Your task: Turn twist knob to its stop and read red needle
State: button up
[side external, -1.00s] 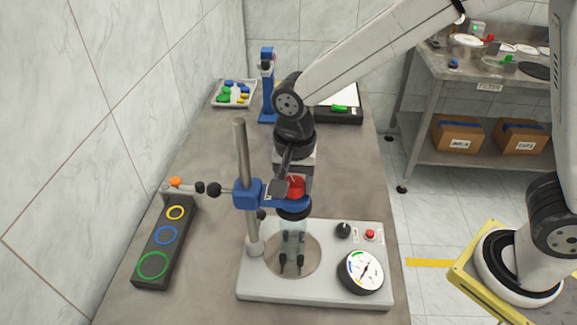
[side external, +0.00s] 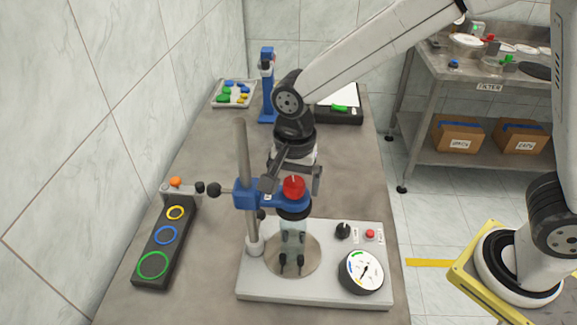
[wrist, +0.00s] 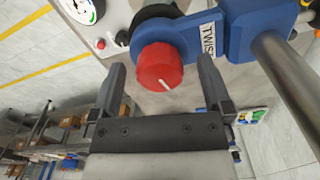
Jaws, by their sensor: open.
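The red twist knob (side external: 293,187) sits on top of the blue clamp arm (side external: 249,195). In the wrist view the red knob (wrist: 159,68) shows a white line, and a TWIST label (wrist: 207,38) is on the blue arm beside it. My gripper (side external: 293,182) is open, with one finger on each side of the knob. In the wrist view my gripper (wrist: 162,72) shows gaps between both fingers and the knob. The dial gauge (side external: 362,271) on the base has a dark needle. I cannot make out a red needle. Part of the dial (wrist: 82,8) shows in the wrist view.
The grey base (side external: 320,291) carries a metal post (side external: 242,150), a black knob (side external: 343,231) and a red button (side external: 370,235). A black block with coloured rings (side external: 160,250) lies to the left. A tray of caps (side external: 234,93) and a blue stand (side external: 267,90) are behind.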

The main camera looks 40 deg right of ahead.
aim_at(295, 181)
jog(key=shift+r, duration=3.35)
jog(key=shift+d, duration=0.1)
jog(key=s+d+f+n+t, duration=0.1)
jog(key=s+d+f+n, duration=0.2)
jog(key=d, duration=0.5)
jog(key=s+d+f+n+t, duration=0.1)
jog(key=s+d+f+n, duration=0.3)
jog(key=d+f+n, duration=0.2)
jog(key=d+n, duration=0.2)
jog(key=shift+s+d+f+t, duration=0.15)
jog(key=shift+s+d+t, duration=0.15)
jog(key=shift+d, duration=0.1)
